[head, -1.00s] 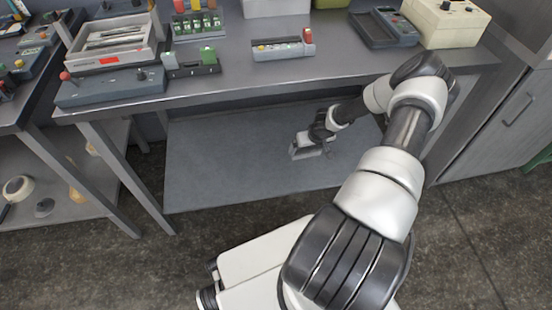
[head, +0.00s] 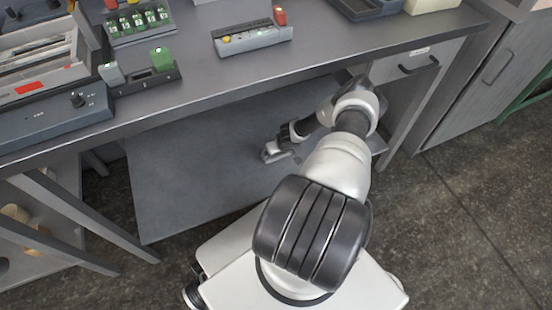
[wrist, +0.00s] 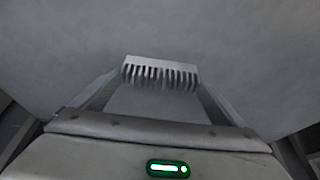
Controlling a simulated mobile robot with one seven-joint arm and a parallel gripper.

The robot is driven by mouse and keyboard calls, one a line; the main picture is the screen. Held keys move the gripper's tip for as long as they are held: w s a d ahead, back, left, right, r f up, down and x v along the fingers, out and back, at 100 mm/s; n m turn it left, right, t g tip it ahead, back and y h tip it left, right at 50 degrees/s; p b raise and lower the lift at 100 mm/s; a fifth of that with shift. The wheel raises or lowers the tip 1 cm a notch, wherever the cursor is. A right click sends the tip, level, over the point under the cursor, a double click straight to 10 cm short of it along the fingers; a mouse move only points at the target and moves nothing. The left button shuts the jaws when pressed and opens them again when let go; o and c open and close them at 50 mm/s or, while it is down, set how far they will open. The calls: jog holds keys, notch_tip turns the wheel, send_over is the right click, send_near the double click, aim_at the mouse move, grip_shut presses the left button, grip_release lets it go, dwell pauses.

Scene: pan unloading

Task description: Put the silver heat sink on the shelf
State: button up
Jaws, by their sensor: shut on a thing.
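The silver heat sink (wrist: 160,72), a small finned block, sits between the fingertips of my gripper (wrist: 160,84) in the wrist view. My gripper is shut on it. In the head view my gripper (head: 272,152) is under the workbench, over the grey lower shelf (head: 190,190). The heat sink is too small to make out clearly in the head view. In the wrist view the plain grey shelf surface (wrist: 60,50) fills the background. I cannot tell whether the heat sink touches the shelf.
The bench top (head: 340,55) overhangs the shelf. On it stand a grey box with buttons (head: 250,40), a holder with a green block (head: 145,85) and other devices. A drawer (head: 425,70) is at the right. The shelf around my gripper is clear.

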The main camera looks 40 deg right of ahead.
aim_at(279, 156)
jog(key=shift+w+f+b, duration=0.1)
jog(key=shift+f+b, duration=0.6)
jog(key=shift+f, duration=1.2)
jog(key=shift+f, duration=0.1)
jog(key=o, duration=0.8)
jog(key=shift+c, duration=0.2)
jog(key=p+v, duration=0.4)
jog(key=v, duration=0.8)
